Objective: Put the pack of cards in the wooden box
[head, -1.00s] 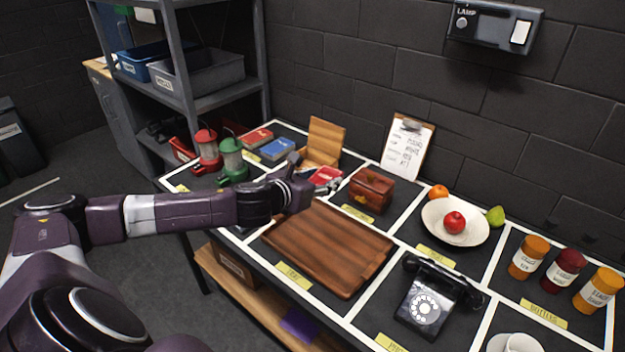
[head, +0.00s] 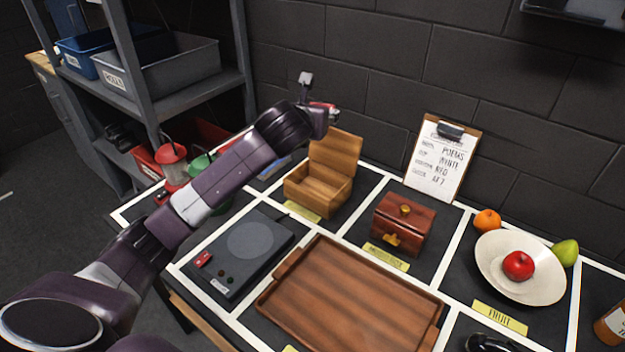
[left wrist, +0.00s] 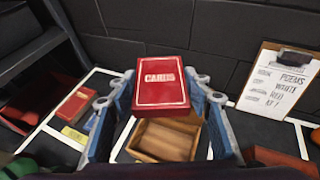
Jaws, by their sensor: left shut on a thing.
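The red pack of cards (left wrist: 162,82), lettered CARDS, is between the fingers of my left gripper (left wrist: 160,95) in the left wrist view. My left gripper (head: 322,106) is shut on the pack, raised in the head view, where only a bit of red shows at its tip. The light wooden box (head: 312,194) stands on the table with its lid up. Its open, empty-looking inside (left wrist: 165,140) shows below the pack in the left wrist view. The pack is above the box, apart from it. My right gripper is not in view.
A closed dark red-brown chest (head: 403,222) stands right of the box. A wooden tray (head: 345,295) and a grey device (head: 237,258) lie in front. Red (head: 172,165) and green lanterns are at left. A clipboard (head: 443,160) leans at the wall.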

